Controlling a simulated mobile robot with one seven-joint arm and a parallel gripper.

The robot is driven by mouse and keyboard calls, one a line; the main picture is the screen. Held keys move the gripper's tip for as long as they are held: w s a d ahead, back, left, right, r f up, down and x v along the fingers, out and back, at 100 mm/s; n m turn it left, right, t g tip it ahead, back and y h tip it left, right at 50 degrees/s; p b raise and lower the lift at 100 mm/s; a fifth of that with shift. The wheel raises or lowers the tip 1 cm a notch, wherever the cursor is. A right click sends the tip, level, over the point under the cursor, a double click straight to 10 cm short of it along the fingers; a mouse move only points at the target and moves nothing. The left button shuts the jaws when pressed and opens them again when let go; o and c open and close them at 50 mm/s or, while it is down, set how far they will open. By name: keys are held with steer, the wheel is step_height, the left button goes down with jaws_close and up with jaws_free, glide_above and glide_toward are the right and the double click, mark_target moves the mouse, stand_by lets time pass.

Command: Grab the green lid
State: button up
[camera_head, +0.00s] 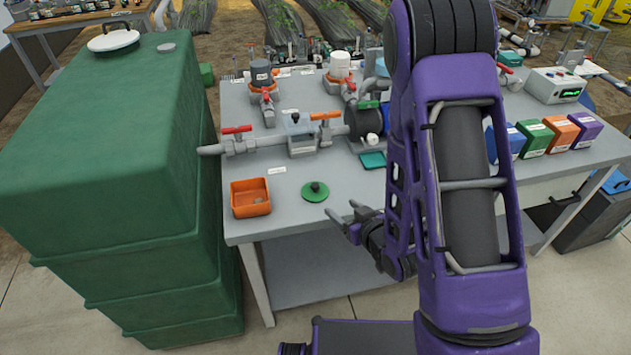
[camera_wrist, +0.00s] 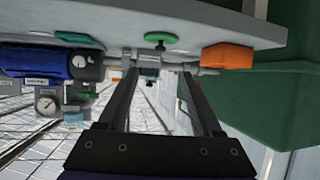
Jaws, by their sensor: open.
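The green lid (camera_head: 313,196) is a round flat disc with a small dark knob. It lies on the grey table near its front edge, right of the orange tray (camera_head: 250,199). In the wrist view the lid (camera_wrist: 160,36) shows near the top centre, beyond and between my fingertips. My gripper (camera_head: 345,213) is open and empty. It is at the table's front edge, just right of the lid and apart from it. In the wrist view my gripper (camera_wrist: 158,78) shows both fingers spread with nothing held between them.
The tall green tank (camera_head: 115,170) stands against the table's left side. Behind the lid runs a grey pipe with orange- and red-handled valves (camera_head: 298,132). A teal flat piece (camera_head: 373,160) lies right of the lid. Coloured boxes (camera_head: 562,133) stand at the right.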

steer(key=shift+f+b+x, duration=0.25)
steer(key=shift+b+x, duration=1)
steer(key=shift+b, duration=1)
glide_toward(315, 185)
steer(key=x, duration=0.2)
steer(key=f+x, duration=0.1)
steer(key=x, duration=0.2)
steer(key=shift+s+d+p, duration=0.2)
steer(key=shift+p, duration=0.2)
steer(key=x, duration=0.2)
steer(key=r+x, duration=0.1)
steer(key=x, duration=0.2)
steer(key=shift+w+a, duration=0.25)
steer(key=shift+w, duration=0.05)
jaws_close()
